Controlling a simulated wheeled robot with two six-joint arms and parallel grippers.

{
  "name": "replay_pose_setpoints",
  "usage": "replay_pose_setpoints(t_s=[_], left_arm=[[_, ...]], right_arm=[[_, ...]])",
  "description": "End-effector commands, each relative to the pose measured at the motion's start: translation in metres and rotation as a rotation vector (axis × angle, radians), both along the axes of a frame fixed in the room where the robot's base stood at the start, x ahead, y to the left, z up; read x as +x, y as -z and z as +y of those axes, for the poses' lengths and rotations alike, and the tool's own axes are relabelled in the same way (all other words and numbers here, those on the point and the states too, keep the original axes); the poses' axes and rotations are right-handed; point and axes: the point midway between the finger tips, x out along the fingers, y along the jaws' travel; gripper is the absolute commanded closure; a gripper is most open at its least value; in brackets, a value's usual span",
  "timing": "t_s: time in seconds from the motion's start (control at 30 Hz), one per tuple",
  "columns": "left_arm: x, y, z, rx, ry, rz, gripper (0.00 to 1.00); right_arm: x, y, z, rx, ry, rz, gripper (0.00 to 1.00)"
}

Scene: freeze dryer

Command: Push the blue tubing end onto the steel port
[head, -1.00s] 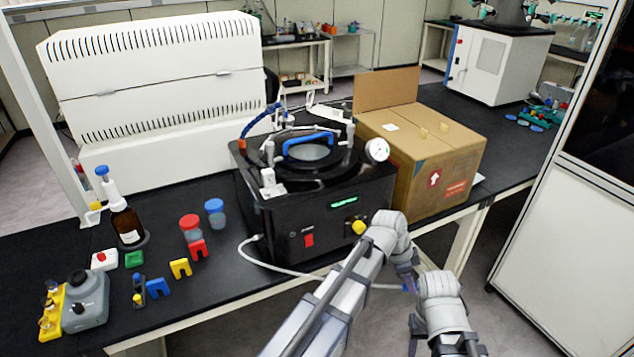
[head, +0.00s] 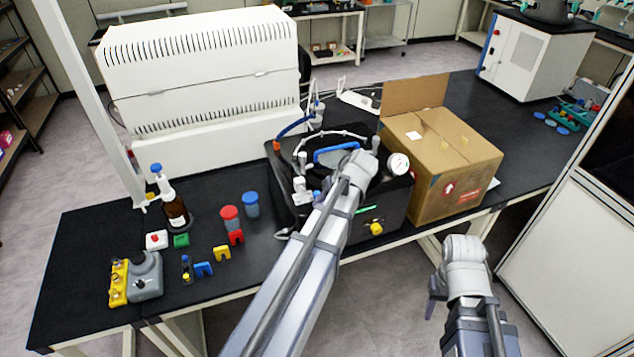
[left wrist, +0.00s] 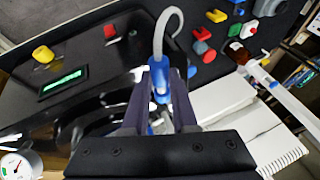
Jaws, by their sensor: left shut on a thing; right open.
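The blue tubing end (left wrist: 160,92) is held between the fingers of my left gripper (left wrist: 161,82) in the left wrist view. Its grey tube (left wrist: 172,18) loops away beyond the fingers. In the head view my left arm reaches over the black freeze dryer (head: 385,205), and its wrist hides part of the lid. A pale metal fitting (head: 300,186) stands at the left of the lid, close to my left gripper. I cannot tell whether it is the steel port or whether the tubing end touches it. My right gripper (head: 435,297) is open and empty in front of the bench.
A cardboard box (head: 450,175) stands right of the dryer, beside a pressure gauge (head: 398,164). A white cabinet (head: 560,235) stands at the right.

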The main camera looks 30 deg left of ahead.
Motion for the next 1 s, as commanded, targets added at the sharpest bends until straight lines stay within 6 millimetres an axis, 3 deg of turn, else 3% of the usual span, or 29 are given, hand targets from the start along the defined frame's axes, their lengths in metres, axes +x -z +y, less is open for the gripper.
replay_pose_setpoints(t_s=[0.1, 0.47, 1.0], left_arm=[[-0.002, -0.013, 0.015, 0.013, -0.086, 0.011, 1.0], [-0.006, -0.011, 0.019, 0.017, -0.118, 0.016, 1.0], [-0.001, 0.021, 0.023, 0.017, -0.117, 0.016, 1.0]], right_arm=[[0.0, -0.012, 0.0, 0.0, 0.001, 0.0, 0.5], [0.0, -0.01, 0.0, 0.0, 0.001, 0.0, 0.5], [0.0, 0.023, 0.0, 0.0, 0.003, -0.001, 0.5]])
